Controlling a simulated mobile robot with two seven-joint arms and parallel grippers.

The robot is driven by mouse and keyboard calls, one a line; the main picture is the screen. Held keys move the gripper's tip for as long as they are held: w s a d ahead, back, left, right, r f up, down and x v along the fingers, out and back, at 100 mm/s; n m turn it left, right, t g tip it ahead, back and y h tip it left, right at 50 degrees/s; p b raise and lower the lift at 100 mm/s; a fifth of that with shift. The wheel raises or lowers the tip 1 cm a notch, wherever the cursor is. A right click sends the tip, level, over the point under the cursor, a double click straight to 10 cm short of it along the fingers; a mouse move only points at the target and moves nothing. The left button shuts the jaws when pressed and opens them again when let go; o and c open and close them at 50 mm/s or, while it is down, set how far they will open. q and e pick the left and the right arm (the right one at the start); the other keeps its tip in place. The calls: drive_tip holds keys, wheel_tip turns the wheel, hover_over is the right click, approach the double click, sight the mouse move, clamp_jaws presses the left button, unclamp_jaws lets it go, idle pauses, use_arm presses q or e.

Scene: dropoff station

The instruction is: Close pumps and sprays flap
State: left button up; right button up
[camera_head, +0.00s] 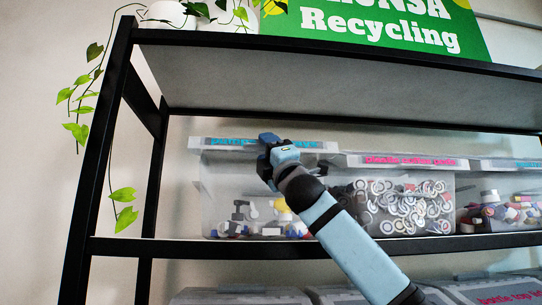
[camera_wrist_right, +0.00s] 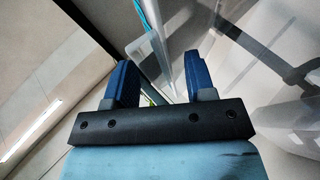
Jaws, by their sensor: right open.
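The pumps and sprays bin (camera_head: 222,195) is a clear box at the left end of the middle shelf. Its flap (camera_head: 320,146), a pale lid with cyan lettering, lies along the bin's top front edge. I cannot tell whether it is fully down. My right gripper (camera_head: 266,148) is at the front of this flap, hiding the middle of its lettering. In the right wrist view, its blue fingers (camera_wrist_right: 160,75) are apart with nothing held between them. A clear panel with a cyan strip (camera_wrist_right: 150,25) shows beyond the fingers. I cannot tell whether they touch. My left gripper is out of view.
A second bin (camera_head: 410,210) with white rings and a pink-lettered lid stands to the right, and another bin (camera_head: 500,215) is beyond it. Black shelf posts (camera_head: 105,150) and an upper shelf (camera_head: 330,90) frame the space. A leafy plant (camera_head: 85,105) hangs at left.

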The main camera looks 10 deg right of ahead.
drive_tip(key=b+v, duration=0.3)
drive_tip(key=v, duration=1)
drive_tip(key=shift+s+d+f+b, duration=0.15)
drive_tip(key=shift+d+f+b, duration=0.05)
drive_tip(key=shift+f+b, duration=0.15)
